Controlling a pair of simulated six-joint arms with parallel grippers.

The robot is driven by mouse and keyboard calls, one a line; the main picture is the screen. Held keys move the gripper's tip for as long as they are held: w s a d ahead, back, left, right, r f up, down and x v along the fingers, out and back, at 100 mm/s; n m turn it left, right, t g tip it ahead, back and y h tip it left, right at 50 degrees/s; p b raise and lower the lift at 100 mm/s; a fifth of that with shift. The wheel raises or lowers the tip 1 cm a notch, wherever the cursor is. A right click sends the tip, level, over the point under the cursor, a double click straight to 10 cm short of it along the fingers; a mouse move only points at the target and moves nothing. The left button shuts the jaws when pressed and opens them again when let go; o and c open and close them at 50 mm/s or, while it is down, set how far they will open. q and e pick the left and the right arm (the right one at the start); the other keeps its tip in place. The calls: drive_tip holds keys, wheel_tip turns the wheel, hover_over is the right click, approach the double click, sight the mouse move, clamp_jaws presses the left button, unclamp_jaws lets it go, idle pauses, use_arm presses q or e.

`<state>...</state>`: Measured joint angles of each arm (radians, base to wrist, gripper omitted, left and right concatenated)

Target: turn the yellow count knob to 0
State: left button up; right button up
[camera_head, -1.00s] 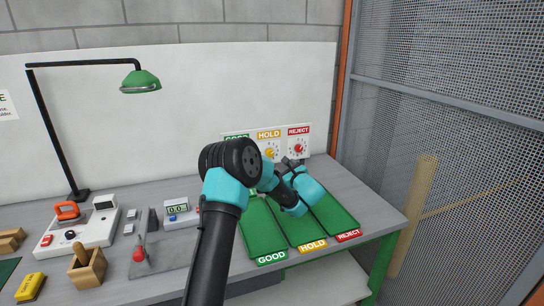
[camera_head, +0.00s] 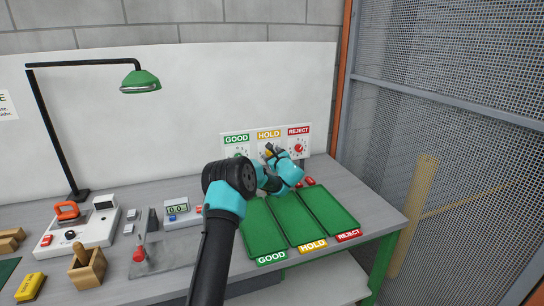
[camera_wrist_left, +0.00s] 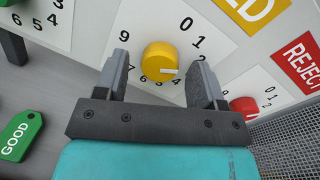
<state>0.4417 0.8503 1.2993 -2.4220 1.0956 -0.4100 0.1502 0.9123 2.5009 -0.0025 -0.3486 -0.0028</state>
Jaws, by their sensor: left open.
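The yellow count knob (camera_wrist_left: 159,62) sits on a white dial plate under the HOLD label. In the left wrist view its white mark points right, toward my right-hand finger, which hides part of the number ring there; 0 and 1 show at the upper right of the knob. In the head view my left gripper (camera_head: 272,153) is at the HOLD panel (camera_head: 269,134). My right gripper is not in view.
A green knob (camera_wrist_left: 8,3) lies left of the yellow one and a red knob (camera_wrist_left: 243,106) lies right, close by. Green trays (camera_head: 295,220) lie below the panels. A mesh fence (camera_head: 450,130) stands at the right.

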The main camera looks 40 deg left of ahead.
use_arm(q)
drive_tip(key=c, duration=0.9)
drive_tip(key=shift+n, duration=0.4)
drive_tip(key=n, duration=0.5)
drive_tip(key=shift+a+r+h, duration=0.1)
drive_tip(key=shift+h, duration=0.3)
drive_tip(key=n, duration=0.5)
drive_tip(key=shift+s+n+h, duration=0.1)
drive_tip(key=shift+n+h, duration=0.2)
